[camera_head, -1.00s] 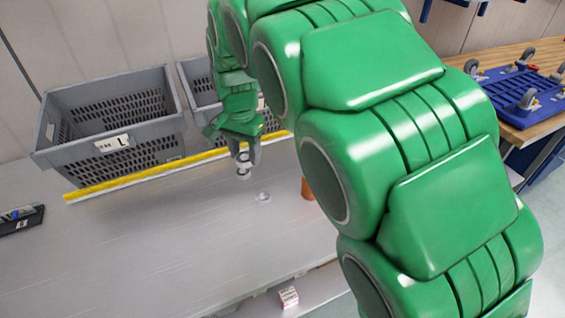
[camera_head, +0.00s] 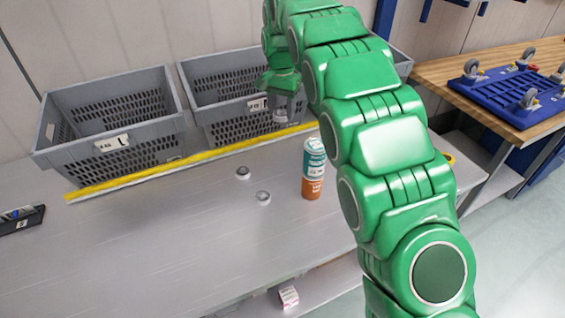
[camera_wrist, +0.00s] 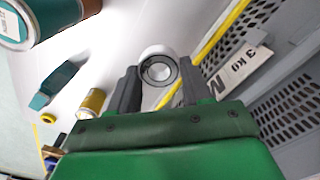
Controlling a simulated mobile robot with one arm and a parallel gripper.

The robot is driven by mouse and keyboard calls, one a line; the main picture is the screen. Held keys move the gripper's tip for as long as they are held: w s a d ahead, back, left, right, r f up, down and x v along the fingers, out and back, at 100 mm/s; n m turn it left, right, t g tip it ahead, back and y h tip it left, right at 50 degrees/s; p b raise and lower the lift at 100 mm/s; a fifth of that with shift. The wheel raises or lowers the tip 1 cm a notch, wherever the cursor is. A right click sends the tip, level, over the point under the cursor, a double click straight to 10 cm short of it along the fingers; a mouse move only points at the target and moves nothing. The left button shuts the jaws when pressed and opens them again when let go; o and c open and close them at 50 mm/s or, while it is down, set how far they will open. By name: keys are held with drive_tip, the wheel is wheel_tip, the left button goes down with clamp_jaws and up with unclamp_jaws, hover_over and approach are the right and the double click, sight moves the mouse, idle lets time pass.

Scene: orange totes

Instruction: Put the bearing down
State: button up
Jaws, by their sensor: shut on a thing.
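My gripper (camera_head: 280,115) is raised in front of the middle grey crate in the head view, its fingers partly hidden there. In the wrist view, my gripper (camera_wrist: 155,85) is shut on a bearing (camera_wrist: 158,71), a dark ring with a bright metal centre between the fingertips. Two more small metal rings that look like bearings lie flat and apart on the grey table: one (camera_head: 242,173) below and left of my gripper, the other (camera_head: 263,197) nearer the front.
Grey crates stand behind a yellow strip (camera_head: 180,165) at the back: a left crate (camera_head: 110,140) and a middle crate (camera_head: 225,125). A teal, white and orange container (camera_head: 313,170) stands right of the bearings.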

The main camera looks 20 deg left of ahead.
sight(283, 161)
drive_tip(key=shift+w+d+f, duration=0.1)
drive_tip(key=shift+w, duration=0.15)
drive_tip(key=shift+f, duration=0.3)
wheel_tip(283, 161, down, 17)
drive_tip(key=shift+w+f, duration=0.1)
drive_tip(key=shift+f, duration=0.1)
drive_tip(key=o, duration=1.1)
wheel_tip(283, 161, up, 12)
idle(0.3)
